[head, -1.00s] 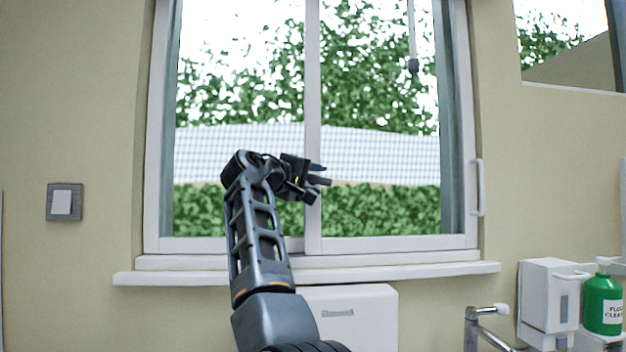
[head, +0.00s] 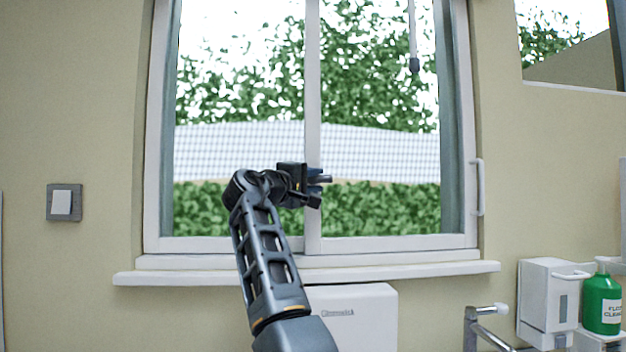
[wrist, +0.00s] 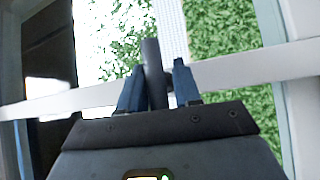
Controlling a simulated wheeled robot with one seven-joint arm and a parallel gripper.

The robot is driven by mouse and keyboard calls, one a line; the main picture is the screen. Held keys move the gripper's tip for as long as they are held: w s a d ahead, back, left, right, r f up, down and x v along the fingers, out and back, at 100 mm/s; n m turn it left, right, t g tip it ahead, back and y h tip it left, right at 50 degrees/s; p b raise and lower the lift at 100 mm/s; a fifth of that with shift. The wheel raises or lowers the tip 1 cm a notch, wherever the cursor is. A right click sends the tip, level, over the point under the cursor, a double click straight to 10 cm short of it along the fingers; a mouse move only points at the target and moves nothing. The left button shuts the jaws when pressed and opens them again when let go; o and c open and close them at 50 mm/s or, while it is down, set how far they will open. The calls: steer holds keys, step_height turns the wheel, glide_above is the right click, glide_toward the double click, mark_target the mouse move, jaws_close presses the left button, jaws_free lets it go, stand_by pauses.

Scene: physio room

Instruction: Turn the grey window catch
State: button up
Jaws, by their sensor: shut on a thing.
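The grey window catch (wrist: 152,70) is a dark grey bar at the window's middle upright. In the wrist view it stands between my two blue fingers and crosses the pale frame bar. My gripper (wrist: 157,88) is shut on it. In the head view my gripper (head: 315,187) is at the middle upright (head: 312,120), and a short grey end, likely the catch (head: 326,178), pokes out to its right. The rest of the catch is hidden behind the gripper.
The window sill (head: 400,270) runs below my arm, with a white box (head: 365,315) under it. A white handle (head: 478,187) is on the right window frame. A green bottle (head: 602,300) and a wall dispenser (head: 548,295) are at lower right. A light switch (head: 63,203) is at left.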

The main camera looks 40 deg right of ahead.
steer(key=shift+a+r, duration=0.1)
steer(key=shift+r, duration=0.2)
steer(key=o, duration=0.7)
steer(key=shift+o, duration=0.9)
steer(key=shift+f, duration=0.1)
steer(key=b+v, duration=0.2)
steer(key=v, duration=0.5)
steer(key=shift+a+f, duration=0.2)
steer(key=shift+a, duration=0.1)
steer(key=shift+s, duration=0.1)
